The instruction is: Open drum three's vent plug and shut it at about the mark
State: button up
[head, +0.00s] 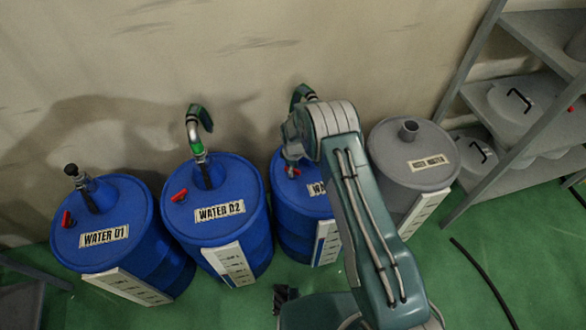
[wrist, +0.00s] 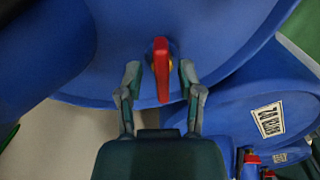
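Drum three (head: 300,225) is the blue drum partly hidden behind my arm, its label showing only in part. Its red vent plug (wrist: 161,75) stands in the middle of the wrist view, with a yellowish part at its base. The plug shows as a small red spot in the head view (head: 294,172). My gripper (wrist: 160,78) is open, with one finger on each side of the plug and a visible gap on both sides. In the head view my gripper (head: 291,155) is down at the drum's top, partly hidden by my arm.
Drum WATER 01 (head: 105,236) and drum WATER 02 (head: 214,212) stand to the left, each with a red plug. A grey waste drum (head: 428,157) stands to the right. White scale strips front the drums. A metal shelf (head: 530,100) and a black hose (head: 480,275) are at right.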

grip_shut()
jog(key=shift+a, duration=0.15)
jog(key=shift+m, duration=0.3)
jog(key=m, duration=1)
jog(key=shift+w+a, duration=0.1)
dwell(0.5)
jog(key=shift+o, duration=1.6)
grip_release()
